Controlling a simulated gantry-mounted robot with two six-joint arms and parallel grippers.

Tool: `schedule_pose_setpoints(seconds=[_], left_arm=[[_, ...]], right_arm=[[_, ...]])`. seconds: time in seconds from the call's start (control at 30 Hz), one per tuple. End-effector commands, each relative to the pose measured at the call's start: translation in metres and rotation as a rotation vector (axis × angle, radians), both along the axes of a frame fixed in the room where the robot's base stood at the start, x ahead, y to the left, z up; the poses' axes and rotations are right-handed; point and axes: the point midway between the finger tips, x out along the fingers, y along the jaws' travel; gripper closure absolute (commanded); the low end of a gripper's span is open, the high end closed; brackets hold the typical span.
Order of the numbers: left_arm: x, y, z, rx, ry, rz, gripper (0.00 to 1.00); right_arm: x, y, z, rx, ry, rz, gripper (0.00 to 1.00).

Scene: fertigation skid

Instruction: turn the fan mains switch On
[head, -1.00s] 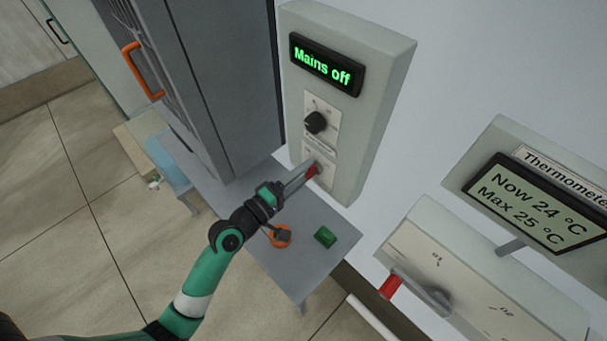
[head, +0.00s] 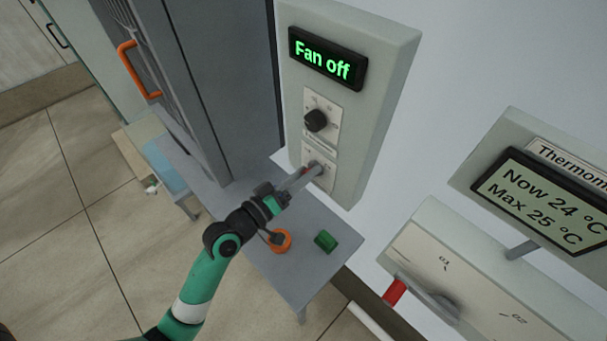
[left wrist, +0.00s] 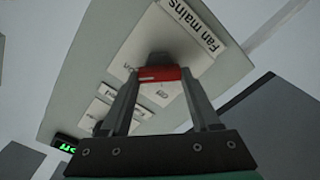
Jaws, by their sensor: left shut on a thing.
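The fan mains switch (head: 305,170) has a red handle and sits on the lower plate of the grey control box (head: 382,52). In the left wrist view the red handle (left wrist: 158,73) lies between the fingertips, under the "Fan mains" label (left wrist: 192,25). Small On and Off marks show on its plate. My left gripper (head: 311,171) is shut on the handle, and its fingers partly hide it in the head view. The display (head: 327,60) reads "Fan off". My right gripper is not in view.
A black selector knob (head: 316,121) is just above the switch. A grey table below bears an orange ring-shaped item (head: 280,241) and a green block (head: 325,241). A thermometer display (head: 538,203) and a box with a red-handled lever (head: 394,292) are at right.

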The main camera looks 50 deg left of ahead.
Motion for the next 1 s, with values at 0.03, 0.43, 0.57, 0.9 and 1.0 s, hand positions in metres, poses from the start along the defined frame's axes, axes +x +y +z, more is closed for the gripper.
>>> schedule_pose_setpoints(seconds=[0.03,0.43,0.57,0.9,1.0], left_arm=[[0.0000,-0.0001,0.0000,0.009,0.000,0.000,0.93],[0.0000,-0.0001,0.0004,0.024,0.001,0.000,0.93],[0.0000,-0.0001,0.0004,0.024,0.001,0.000,0.28],[0.0000,-0.0001,0.0002,0.021,0.001,0.000,0.07],[-0.0023,-0.0001,0.0000,0.021,0.001,0.000,0.07]], right_arm=[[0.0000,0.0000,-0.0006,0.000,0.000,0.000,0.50],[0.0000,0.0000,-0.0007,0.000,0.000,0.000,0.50],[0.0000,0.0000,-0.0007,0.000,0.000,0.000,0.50],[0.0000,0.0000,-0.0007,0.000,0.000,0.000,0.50],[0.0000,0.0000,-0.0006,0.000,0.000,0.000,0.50]])
